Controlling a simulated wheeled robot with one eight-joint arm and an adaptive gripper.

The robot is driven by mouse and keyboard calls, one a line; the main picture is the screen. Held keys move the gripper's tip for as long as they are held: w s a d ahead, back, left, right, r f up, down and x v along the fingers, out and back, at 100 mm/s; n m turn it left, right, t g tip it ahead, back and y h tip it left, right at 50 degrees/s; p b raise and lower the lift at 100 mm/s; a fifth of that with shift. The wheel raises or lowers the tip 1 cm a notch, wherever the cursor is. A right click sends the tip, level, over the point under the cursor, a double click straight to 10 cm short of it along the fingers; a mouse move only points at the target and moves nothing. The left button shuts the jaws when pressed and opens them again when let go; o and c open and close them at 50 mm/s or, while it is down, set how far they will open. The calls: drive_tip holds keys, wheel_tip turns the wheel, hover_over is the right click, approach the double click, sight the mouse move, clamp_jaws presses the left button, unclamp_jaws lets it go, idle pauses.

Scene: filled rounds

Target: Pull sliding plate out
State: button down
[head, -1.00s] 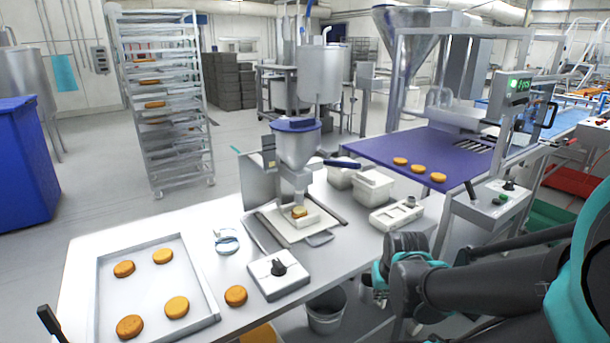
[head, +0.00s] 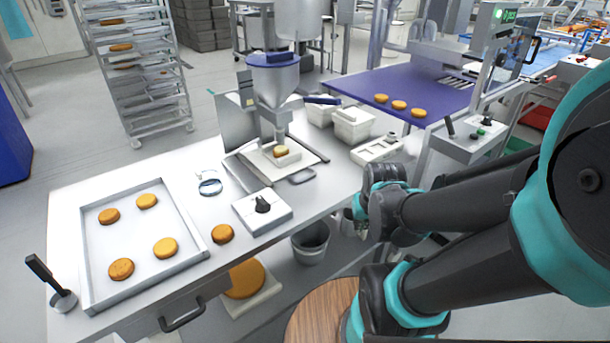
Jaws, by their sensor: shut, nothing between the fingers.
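The sliding plate (head: 309,158) is a pale flat plate under the nozzle of the filling machine (head: 274,85) on the steel table. A small grey handle (head: 302,177) sticks out at its front right. A round orange-brown cake (head: 280,151) sits in a white holder on the plate, below the nozzle. My arm comes in from the right, and its wrist is right of the plate, apart from it, beyond the table's front edge.
A white control box with a black knob (head: 262,205) stands in front of the plate, with one loose round beside it. A shallow tray (head: 191,232) with several rounds lies left. White tubs (head: 352,125) stand right of the machine. A grey bucket (head: 311,243) is below the table edge.

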drive_tip(key=c, duration=2.2)
unclamp_jaws()
drive_tip(key=shift+o, duration=1)
drive_tip(key=shift+w+r, duration=0.15)
drive_tip(key=shift+w, duration=0.05)
drive_tip(key=shift+o, duration=0.7)
drive_tip(key=w+a+r+m+g, duration=0.1)
drive_tip(key=w+a+r+m, duration=0.3)
drive_tip(key=w+r, duration=0.4)
drive_tip(key=w+m, duration=0.1)
drive_tip(key=w, duration=0.3)
drive_tip(key=shift+a+r+y, duration=0.3)
drive_tip(key=shift+r+y, duration=0.05)
drive_tip(key=shift+y, duration=0.05)
wheel_tip(320, 180, up, 8)
drive_tip(key=m+g, duration=0.2)
drive_tip(key=m, duration=0.4)
hover_over(308, 176)
drive_tip(key=s+d, duration=0.2)
drive_tip(key=s, duration=0.1)
drive_tip(key=w+f, duration=0.1)
drive_tip(key=f, duration=0.4)
drive_tip(key=w+a+f, duration=0.1)
drive_tip(key=f, duration=0.5)
drive_tip(key=a+f, duration=0.1)
drive_tip(key=f, duration=0.4)
drive_tip(key=shift+w+f, duration=0.2)
drive_tip(key=shift+w, duration=0.2)
clamp_jaws()
